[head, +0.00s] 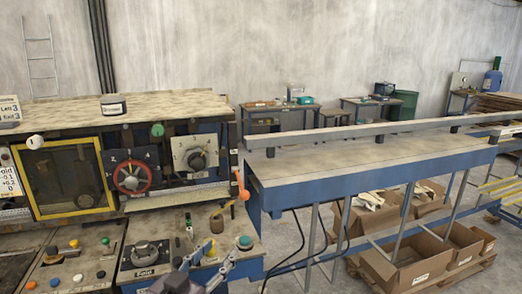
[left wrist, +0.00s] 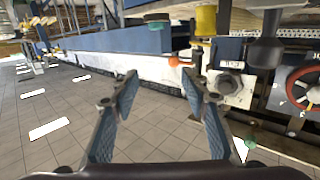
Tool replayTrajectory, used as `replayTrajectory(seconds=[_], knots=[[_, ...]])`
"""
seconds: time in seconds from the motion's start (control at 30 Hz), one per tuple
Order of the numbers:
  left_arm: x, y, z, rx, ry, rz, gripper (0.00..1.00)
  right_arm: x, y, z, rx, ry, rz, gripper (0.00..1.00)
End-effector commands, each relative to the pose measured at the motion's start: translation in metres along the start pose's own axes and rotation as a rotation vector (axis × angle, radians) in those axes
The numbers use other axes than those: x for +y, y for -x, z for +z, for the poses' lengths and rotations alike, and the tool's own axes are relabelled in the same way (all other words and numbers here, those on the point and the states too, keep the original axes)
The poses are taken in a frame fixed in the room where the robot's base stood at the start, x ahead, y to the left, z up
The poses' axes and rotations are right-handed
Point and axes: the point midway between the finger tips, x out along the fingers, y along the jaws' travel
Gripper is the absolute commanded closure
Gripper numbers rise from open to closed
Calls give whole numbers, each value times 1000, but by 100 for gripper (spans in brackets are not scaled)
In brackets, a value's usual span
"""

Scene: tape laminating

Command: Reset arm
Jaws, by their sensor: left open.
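My left gripper (head: 207,258) shows at the bottom of the head view, in front of the machine's lower control panel. My right gripper is in neither view. The laminating machine (head: 180,112) stands at the left, with a red handwheel (head: 131,175), a large dial (head: 197,160) and a yellow-framed window (head: 66,178).
The lower panel carries a knob (head: 145,252) and a teal button (head: 244,242) close to the left gripper. An orange-handled lever (head: 241,185) sticks out at the machine's right end. A long blue conveyor table (head: 370,158) extends right, with cardboard boxes (head: 410,262) beneath.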

Motion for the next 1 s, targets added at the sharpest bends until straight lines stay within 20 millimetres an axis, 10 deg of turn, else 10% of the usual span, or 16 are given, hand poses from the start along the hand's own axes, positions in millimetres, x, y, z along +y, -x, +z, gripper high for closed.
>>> replayTrajectory(seconds=[0.27, 0.6, 0.97, 1.0], knots=[[-8, 42, 86, -248, 36, -113, 58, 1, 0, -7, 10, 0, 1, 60], [-1, 189, 238, -818, 83, -220, 58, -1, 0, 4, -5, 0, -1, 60], [28, 323, 300, -1216, 129, -194, 58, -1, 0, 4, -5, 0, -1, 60], [25, 313, 316, -1212, 123, -193, 58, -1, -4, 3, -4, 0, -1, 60]])
